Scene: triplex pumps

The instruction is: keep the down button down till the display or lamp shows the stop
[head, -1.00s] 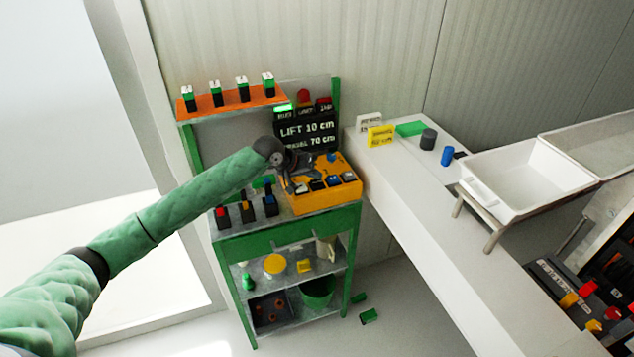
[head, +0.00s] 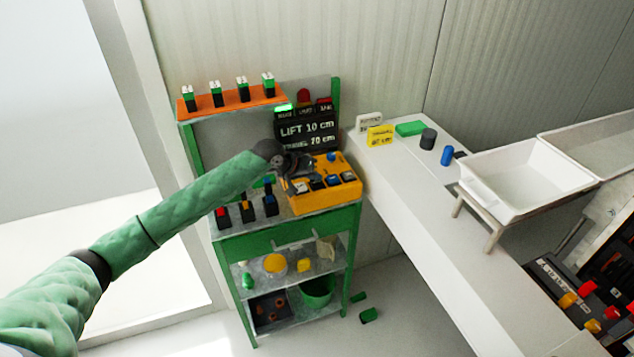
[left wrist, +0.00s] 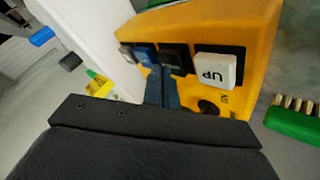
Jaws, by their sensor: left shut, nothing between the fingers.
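The orange-yellow button box (head: 345,191) stands on the green bench and shows in the left wrist view (left wrist: 255,45). Its white UP button (left wrist: 215,69) is clear of my fingers. A black button (left wrist: 176,57) and a blue button (left wrist: 146,55) sit beside it; I cannot read their labels. My left gripper (head: 297,183) is shut and empty. In the left wrist view its fingertips (left wrist: 160,72) are at the black and blue buttons; I cannot tell whether they touch or press one. The display (head: 307,131) reads LIFT 10 cm; its lower line, partly hidden, ends in 70 cm.
A green lamp (head: 283,107) glows above the display, beside a red dome (head: 303,96). Switches stand on the bench left of the box, under my forearm. An orange shelf (head: 208,103) is behind. A green brush (left wrist: 292,122) lies near the box. A white counter (head: 415,195) extends right.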

